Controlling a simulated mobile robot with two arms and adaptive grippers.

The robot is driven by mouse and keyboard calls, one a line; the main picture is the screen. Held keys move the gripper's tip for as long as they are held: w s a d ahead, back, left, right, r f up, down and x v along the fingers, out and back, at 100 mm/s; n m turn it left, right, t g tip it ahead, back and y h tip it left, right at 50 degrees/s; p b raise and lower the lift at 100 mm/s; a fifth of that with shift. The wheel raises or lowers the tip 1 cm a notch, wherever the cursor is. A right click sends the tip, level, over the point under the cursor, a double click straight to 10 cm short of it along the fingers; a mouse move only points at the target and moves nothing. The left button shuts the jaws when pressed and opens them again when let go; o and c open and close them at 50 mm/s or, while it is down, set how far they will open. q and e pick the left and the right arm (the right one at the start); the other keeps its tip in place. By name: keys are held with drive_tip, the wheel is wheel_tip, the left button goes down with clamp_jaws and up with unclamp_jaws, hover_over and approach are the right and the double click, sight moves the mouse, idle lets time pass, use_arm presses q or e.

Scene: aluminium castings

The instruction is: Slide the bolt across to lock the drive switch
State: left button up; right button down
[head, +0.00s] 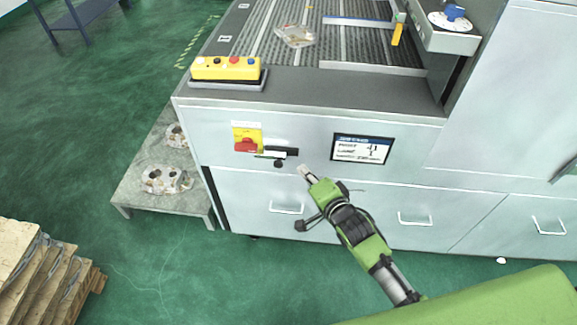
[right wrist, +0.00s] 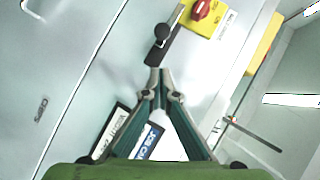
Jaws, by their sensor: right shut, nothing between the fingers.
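The drive switch (head: 246,142) is a red rotary handle on a yellow plate on the machine's front; it also shows in the right wrist view (right wrist: 201,10). The bolt's black housing (head: 287,152) sits to its right, with a round black knob (head: 278,163) hanging below. In the right wrist view the knob (right wrist: 162,32) stands beside the housing (right wrist: 158,52), and a thin light rod runs beside the yellow plate. My right gripper (head: 303,170) is shut and empty, its tips (right wrist: 160,74) just right of and slightly below the bolt, seemingly apart from it. My left gripper is out of view.
A display panel (head: 361,149) is on the machine front right of my gripper. Drawer handles (head: 286,209) protrude below. A yellow button box (head: 226,68) stands on the ledge above. A low table (head: 133,192) with castings stands at left.

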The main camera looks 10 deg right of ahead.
sight(281, 159)
drive_tip(key=shift+w+a+f+p, duration=0.15)
drive_tip(key=shift+w+a+f, duration=0.3)
drive_tip(key=shift+w+a, duration=0.25)
drive_tip(key=shift+w+a+f+p, duration=0.15)
drive_tip(key=shift+w+a+f, duration=0.35)
drive_tip(key=shift+w, duration=0.3)
drive_tip(key=shift+w+a+f+p, duration=0.15)
drive_tip(key=shift+w+a+f, duration=0.25)
drive_tip(key=shift+w+a, duration=0.35)
drive_tip(key=a, duration=0.1)
drive_tip(key=w+a+b, duration=0.1)
drive_tip(key=a, duration=0.2)
drive_tip(key=shift+w+a, duration=0.15)
drive_tip(key=shift+w, duration=0.1)
